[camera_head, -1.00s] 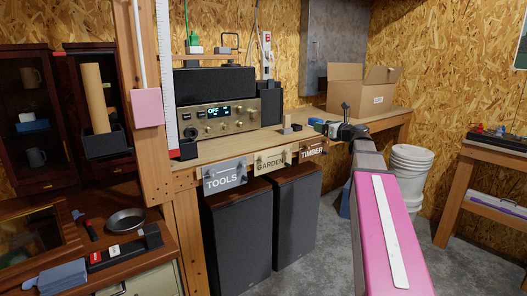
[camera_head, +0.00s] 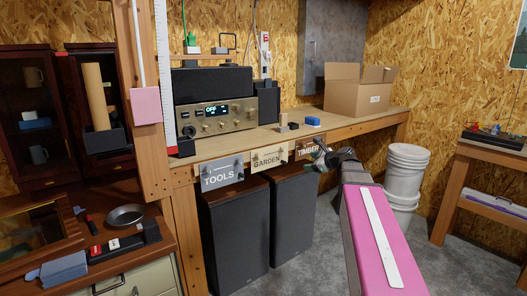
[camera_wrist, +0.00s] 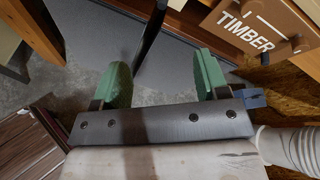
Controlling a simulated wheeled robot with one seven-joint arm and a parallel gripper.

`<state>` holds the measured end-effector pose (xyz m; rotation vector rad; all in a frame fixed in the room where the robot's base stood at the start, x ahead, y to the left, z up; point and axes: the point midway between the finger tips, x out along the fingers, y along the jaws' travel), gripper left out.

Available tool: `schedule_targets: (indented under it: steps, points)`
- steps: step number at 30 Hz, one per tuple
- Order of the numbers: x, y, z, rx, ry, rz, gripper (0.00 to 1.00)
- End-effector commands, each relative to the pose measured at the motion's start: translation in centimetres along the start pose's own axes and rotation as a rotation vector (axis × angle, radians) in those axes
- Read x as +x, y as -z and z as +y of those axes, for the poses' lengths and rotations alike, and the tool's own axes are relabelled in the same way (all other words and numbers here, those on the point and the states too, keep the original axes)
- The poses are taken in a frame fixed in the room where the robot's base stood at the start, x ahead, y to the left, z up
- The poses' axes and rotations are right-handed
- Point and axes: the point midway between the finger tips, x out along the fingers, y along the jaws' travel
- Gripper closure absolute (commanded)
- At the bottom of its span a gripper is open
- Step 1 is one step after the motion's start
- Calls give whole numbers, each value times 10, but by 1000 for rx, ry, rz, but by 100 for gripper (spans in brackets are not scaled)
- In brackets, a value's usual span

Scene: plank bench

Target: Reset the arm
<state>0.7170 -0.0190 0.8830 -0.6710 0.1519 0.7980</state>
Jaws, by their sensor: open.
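My gripper (camera_head: 322,158) is in front of the bench's front edge, beside the TIMBER sign (camera_head: 310,148), with my pink arm reaching up from the lower right. In the wrist view my gripper (camera_wrist: 165,85) shows two green finger pads wide apart with nothing between them. The wrist camera looks down past the pads at the grey floor (camera_wrist: 100,35). The TIMBER sign also shows at the upper right of the wrist view (camera_wrist: 245,32).
The plank bench (camera_head: 345,122) holds a radio (camera_head: 215,115), a small blue block (camera_head: 313,121), a small wooden piece (camera_head: 283,120) and an open cardboard box (camera_head: 355,95). Dark speakers (camera_head: 235,230) stand below. White buckets (camera_head: 408,165) stand right of my arm.

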Motion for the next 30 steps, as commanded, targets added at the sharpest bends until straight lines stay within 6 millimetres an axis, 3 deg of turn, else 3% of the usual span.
schedule_targets:
  steps: [5,9,15,18,24,30]
  points:
    - [18,50,88,-362,-210,150,32]
    - [20,94,161,-696,-444,232,32]
    - [2,150,254,-1149,-836,250,32]
    - [-13,173,289,-1335,-1029,217,32]
    - [-37,198,327,-1559,-1291,133,32]
    - [-37,198,328,-1566,-1299,130,32]
